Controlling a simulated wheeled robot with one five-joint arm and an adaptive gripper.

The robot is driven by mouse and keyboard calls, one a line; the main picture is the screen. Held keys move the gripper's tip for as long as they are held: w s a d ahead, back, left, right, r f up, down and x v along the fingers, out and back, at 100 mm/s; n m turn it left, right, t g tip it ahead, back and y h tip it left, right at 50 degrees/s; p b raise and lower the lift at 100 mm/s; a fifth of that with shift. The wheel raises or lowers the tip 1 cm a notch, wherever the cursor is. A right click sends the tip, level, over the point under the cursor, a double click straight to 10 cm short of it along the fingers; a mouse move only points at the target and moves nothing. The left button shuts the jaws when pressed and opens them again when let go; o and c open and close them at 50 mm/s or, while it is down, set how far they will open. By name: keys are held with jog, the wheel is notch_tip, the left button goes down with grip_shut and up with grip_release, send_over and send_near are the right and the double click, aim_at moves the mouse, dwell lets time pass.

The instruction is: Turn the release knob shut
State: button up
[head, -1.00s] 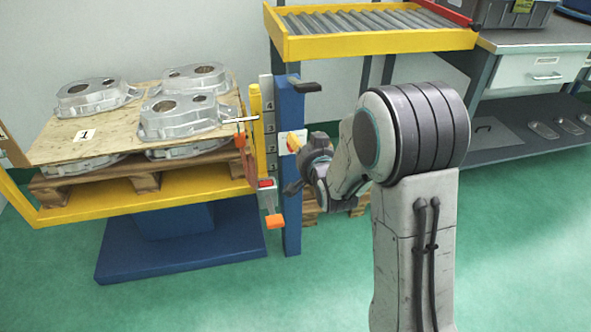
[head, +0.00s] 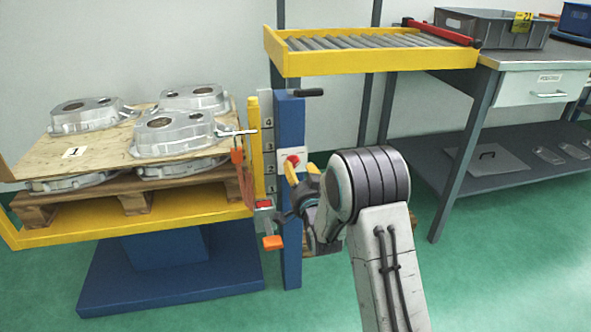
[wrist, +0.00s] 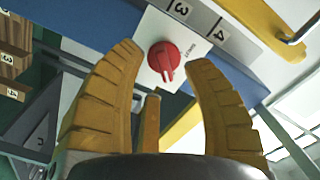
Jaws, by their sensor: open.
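The release knob (wrist: 164,58) is a round red knob with a raised grip on a white plate (wrist: 187,22), fixed to the blue post. In the head view the knob (head: 292,161) sits on the blue post (head: 291,125) at mid height. My gripper (wrist: 162,55) is open, its two yellow fingers to the left and right of the knob in the wrist view. The knob shows between the fingertips, and I see no finger touching it. In the head view my gripper (head: 302,172) is just below and right of the knob, partly hidden by my arm.
A yellow lift platform (head: 130,222) with several castings on a board stands left of the post. An orange-ended lever (head: 272,242) and a red button (head: 264,203) are below the knob. A yellow roller tray (head: 370,60) is above right.

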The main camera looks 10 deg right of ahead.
jog(key=shift+w, duration=1.5)
jog(key=shift+c, duration=0.3)
grip_shut()
